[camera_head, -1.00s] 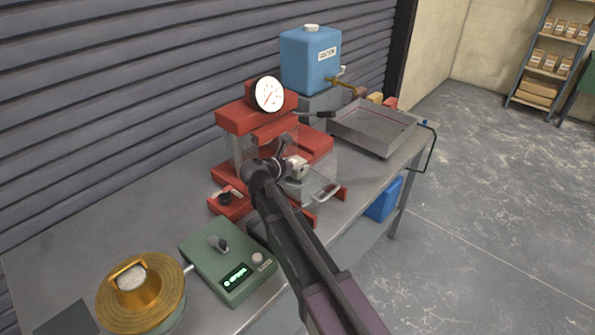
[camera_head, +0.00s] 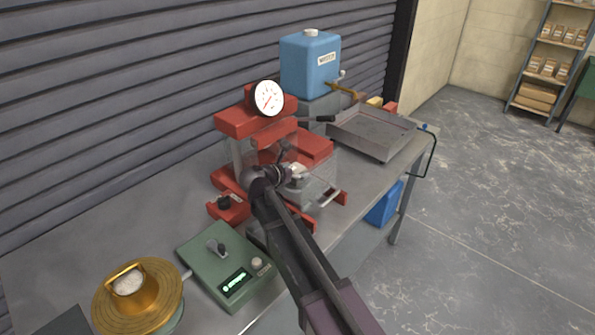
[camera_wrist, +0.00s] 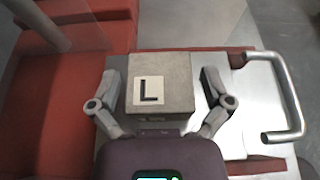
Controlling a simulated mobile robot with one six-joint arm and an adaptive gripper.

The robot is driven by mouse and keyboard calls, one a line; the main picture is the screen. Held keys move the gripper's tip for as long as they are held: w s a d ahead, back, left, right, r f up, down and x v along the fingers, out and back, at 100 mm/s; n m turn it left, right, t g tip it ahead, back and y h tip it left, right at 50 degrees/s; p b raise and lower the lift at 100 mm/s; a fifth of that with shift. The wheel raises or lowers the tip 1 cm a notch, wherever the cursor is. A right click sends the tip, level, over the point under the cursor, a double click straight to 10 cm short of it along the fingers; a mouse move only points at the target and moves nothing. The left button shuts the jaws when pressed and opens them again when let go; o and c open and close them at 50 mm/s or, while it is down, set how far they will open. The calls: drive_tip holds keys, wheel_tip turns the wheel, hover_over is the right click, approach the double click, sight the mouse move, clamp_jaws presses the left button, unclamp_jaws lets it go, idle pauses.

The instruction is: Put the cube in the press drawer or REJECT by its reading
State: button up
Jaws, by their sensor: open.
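The cube (camera_wrist: 160,82) is grey, with a white label bearing a black L on its upper face. In the wrist view it sits over the pale metal press drawer (camera_wrist: 232,142), whose bar handle is at the right. My gripper (camera_wrist: 162,84) is open, one finger on each side of the cube, with a visible gap at the right finger; contact at the left is unclear. In the head view my gripper (camera_head: 277,166) is at the front of the red press (camera_head: 241,122), beside the cube (camera_head: 297,170). The drawer (camera_head: 318,191) sticks out toward the aisle. The REJECT place is not readable.
A green box with a lit display (camera_head: 227,262) and a brass round device (camera_head: 140,297) stand at the front left. A grey metal tray (camera_head: 372,133) and a blue tank (camera_head: 310,65) are behind the press. Clear guards stand close around the drawer.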

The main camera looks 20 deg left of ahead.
drive_tip(key=shift+r, duration=0.15)
drive_tip(key=shift+s+r, duration=0.1)
drive_tip(key=p+v, duration=0.4)
drive_tip(key=v, duration=0.7)
drive_tip(key=shift+s+a+p, duration=0.2)
drive_tip(key=shift+s+p, duration=0.1)
drive_tip(key=shift+p, duration=0.1)
drive_tip(key=shift+r, duration=0.1)
idle(1.1)
